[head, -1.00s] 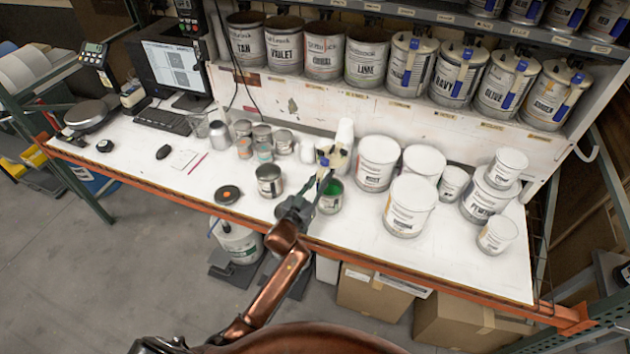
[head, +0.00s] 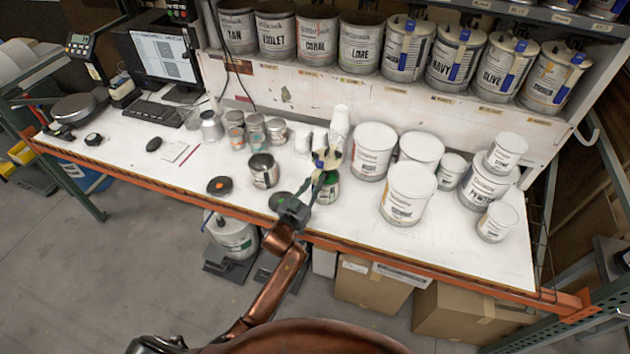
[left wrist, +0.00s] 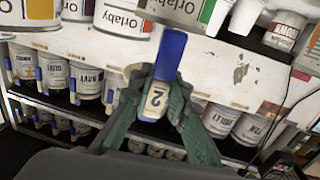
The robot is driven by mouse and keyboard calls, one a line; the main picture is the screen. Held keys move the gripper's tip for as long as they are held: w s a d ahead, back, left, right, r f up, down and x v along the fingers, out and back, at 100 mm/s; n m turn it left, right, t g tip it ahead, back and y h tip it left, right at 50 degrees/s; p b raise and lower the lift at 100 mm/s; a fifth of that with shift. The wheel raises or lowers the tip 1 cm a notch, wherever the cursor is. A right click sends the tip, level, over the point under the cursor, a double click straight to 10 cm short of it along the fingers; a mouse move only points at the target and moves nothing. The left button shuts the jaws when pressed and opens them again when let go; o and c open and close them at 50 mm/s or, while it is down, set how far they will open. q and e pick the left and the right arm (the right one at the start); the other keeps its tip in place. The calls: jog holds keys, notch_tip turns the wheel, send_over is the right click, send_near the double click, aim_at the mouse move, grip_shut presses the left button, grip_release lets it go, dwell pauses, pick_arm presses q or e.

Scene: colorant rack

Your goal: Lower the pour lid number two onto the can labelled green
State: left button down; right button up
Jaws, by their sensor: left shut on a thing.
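My left gripper (head: 318,178) is shut on pour lid number two (head: 327,160), a pale piece with blue on it. In the left wrist view, the green fingers (left wrist: 157,103) grip both sides of the lid's part marked "2" (left wrist: 157,98), with its blue part (left wrist: 170,54) beyond. The can with green on it (head: 327,190) stands on the bench directly by the gripper. The lid and fingers overlap the can's mouth in the head view, so I cannot tell whether they touch. My right gripper is out of view.
White tubs (head: 408,193) stand to the right of the can. An open metal can (head: 264,170) and a dark puck with an orange centre (head: 220,185) stand to its left. A white bottle (head: 340,123) is behind. Labelled cans (head: 405,50) fill the shelf above.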

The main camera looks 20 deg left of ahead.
pick_arm(q)
notch_tip(320, 180, down, 6)
jog(key=b, duration=0.3)
jog(key=shift+b, duration=0.3)
jog(key=shift+f+b, duration=0.4)
jog(key=shift+f, duration=0.3)
jog(key=shift+f, duration=0.6)
dwell(0.5)
jog(key=c, duration=1.7)
grip_release()
jog(key=shift+c, duration=0.2)
jog(key=s+a, duration=0.2)
jog(key=s, duration=1)
